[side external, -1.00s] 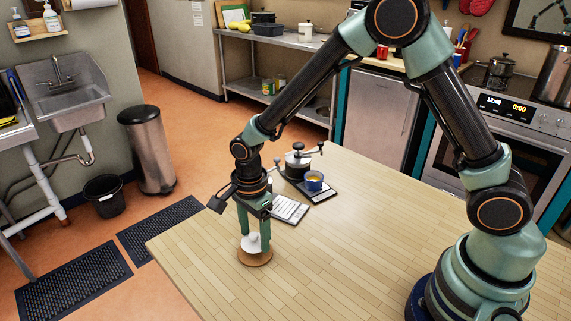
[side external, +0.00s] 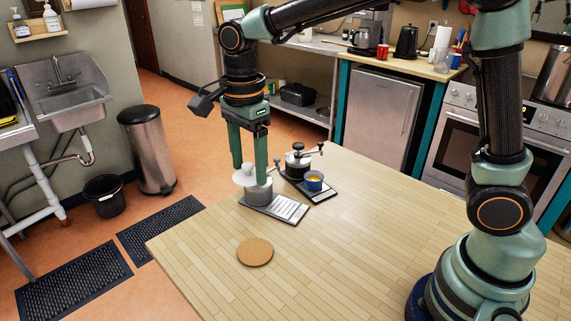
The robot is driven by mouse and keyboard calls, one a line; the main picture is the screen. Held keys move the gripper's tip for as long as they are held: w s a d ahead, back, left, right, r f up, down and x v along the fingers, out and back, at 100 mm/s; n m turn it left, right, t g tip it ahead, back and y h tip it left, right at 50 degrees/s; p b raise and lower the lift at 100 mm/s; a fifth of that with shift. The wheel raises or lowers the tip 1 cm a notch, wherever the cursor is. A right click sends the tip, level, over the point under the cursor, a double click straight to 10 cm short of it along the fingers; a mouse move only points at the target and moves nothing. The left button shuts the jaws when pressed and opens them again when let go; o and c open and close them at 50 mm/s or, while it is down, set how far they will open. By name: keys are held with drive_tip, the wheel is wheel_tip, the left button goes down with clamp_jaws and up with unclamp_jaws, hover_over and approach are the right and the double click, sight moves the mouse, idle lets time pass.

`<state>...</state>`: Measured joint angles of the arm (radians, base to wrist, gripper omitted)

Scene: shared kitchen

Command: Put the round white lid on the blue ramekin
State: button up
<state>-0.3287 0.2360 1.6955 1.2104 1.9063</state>
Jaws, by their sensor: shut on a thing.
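The round white lid (side external: 245,178) is between the fingers of my gripper (side external: 249,169), which is shut on it. It is held up off the table, to the left of the blue ramekin. The fingers hide part of the lid. The blue ramekin (side external: 314,184) stands upright on a dark flat board at the back of the table.
A grey cylinder (side external: 259,194) shows just below the lid, by a dark flat item with a white printed face (side external: 287,208). A dark pot with a side handle (side external: 297,161) stands behind the ramekin. A round brown coaster (side external: 255,252) lies bare.

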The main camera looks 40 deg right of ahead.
drive_tip(key=w+d+f+m, duration=0.2)
drive_tip(key=d+f+m, duration=0.1)
drive_tip(key=d, duration=0.6)
drive_tip(key=w+d+f+m, duration=0.2)
drive_tip(key=d+f+m, duration=0.15)
drive_tip(key=d, duration=0.55)
drive_tip(key=w+d+f+m, duration=0.2)
drive_tip(key=d+f+m, duration=0.15)
drive_tip(key=d, duration=0.55)
drive_tip(key=shift+n, duration=0.4)
drive_tip(key=shift+s+a+f, duration=0.1)
drive_tip(key=shift+s+f, duration=0.05)
drive_tip(key=shift+f, duration=1.25)
drive_tip(key=shift+s+a+f, duration=0.1)
drive_tip(key=shift+f, duration=1.25)
drive_tip(key=shift+f, duration=0.55)
drive_tip(key=o, duration=1.1)
drive_tip(key=shift+o, duration=0.2)
drive_tip(key=shift+r, duration=0.1)
